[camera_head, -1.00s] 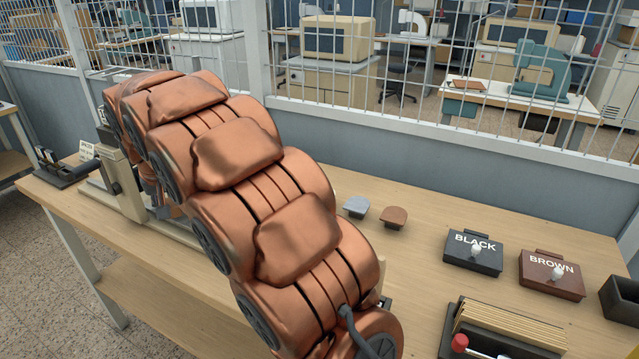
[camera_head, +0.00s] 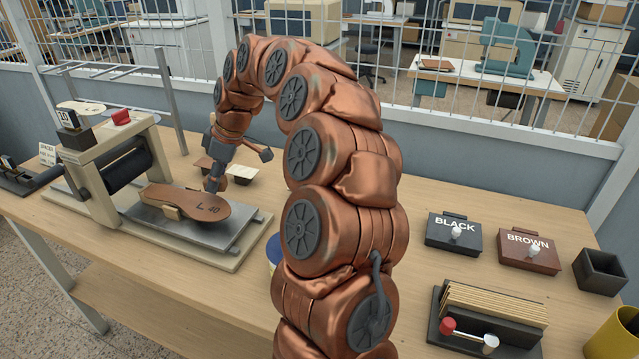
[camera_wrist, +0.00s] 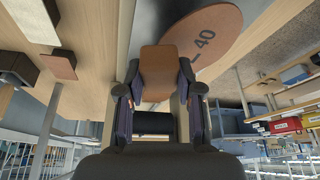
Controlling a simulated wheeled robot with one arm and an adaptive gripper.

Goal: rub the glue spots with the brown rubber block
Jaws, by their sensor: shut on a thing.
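A brown insole (camera_head: 205,208) marked "L 40" lies on the metal bed of the press (camera_head: 100,165) at the left of the head view. It also shows in the wrist view (camera_wrist: 215,35). My gripper (camera_head: 212,188) is over the far side of the insole, pointing down. In the wrist view my gripper (camera_wrist: 158,88) is shut on a brown block (camera_wrist: 160,62). The block overlaps the insole there and covers part of its lettering; I cannot tell whether they touch. No glue spots can be made out.
A block with a pale top (camera_head: 243,171) stands on the table behind my gripper. Black (camera_head: 453,240) and brown (camera_head: 525,252) labelled boxes, a card rack (camera_head: 500,312) and a dark bin (camera_head: 600,272) are at the right. A wire fence stands behind the table.

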